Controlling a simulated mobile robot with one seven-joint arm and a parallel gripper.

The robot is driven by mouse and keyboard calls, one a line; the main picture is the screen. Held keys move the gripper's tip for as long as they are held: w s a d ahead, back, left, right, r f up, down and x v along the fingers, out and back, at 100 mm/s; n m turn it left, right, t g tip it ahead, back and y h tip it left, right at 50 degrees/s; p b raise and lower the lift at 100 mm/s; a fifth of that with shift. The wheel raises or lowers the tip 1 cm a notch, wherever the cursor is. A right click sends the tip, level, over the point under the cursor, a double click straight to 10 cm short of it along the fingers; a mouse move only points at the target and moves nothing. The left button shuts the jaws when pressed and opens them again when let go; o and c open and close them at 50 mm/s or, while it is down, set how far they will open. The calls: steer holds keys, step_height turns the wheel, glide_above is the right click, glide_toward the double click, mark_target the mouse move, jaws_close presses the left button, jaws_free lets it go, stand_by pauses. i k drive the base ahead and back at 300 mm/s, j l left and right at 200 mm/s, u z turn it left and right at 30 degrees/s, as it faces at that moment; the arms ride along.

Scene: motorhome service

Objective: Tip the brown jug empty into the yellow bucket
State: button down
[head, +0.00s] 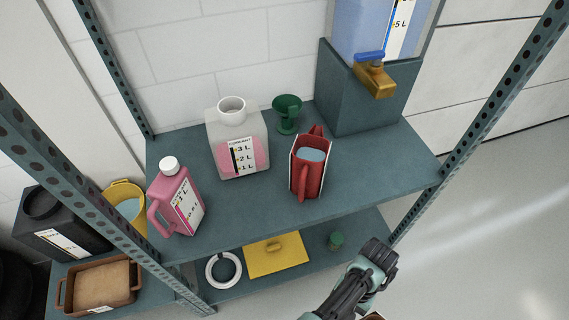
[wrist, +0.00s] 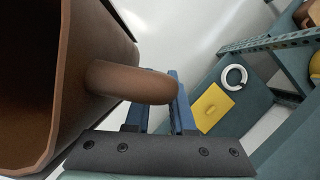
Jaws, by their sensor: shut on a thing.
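The brown jug (wrist: 95,60) fills the left of the wrist view, close up, with part of its dark inside showing. I cannot tell how much is in it. In the head view only a sliver of brown shows by my arm at the bottom edge; my fingers are hidden there. The yellow bucket (head: 125,203) stands at the far left, partly behind the shelf post, with pale blue liquid in it. The jug is well to the right of the bucket.
Beside the bucket are a black canister (head: 58,225) and a brown tray (head: 72,289). The upper shelf holds a pink jug (head: 178,200), a white canister (head: 225,130), a red jug (head: 309,172) and a green funnel (head: 288,110). Posts frame the shelves; floor at right is clear.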

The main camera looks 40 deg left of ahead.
mark_target(127, 198)
steer(key=k+j+u, duration=0.1)
steer(key=k+j, duration=0.15)
steer(key=k+j+u, duration=0.15)
steer(key=j, duration=0.25)
steer(key=k+j+u, duration=0.1)
steer(key=k+j, duration=0.4)
steer(key=j, duration=0.2)
steer(key=k+j+u, duration=0.15)
steer(key=j, duration=0.25)
steer(key=k+j, duration=0.15)
steer(key=j, duration=0.25)
steer(key=k+j+u, duration=0.15)
steer(key=j, duration=0.2)
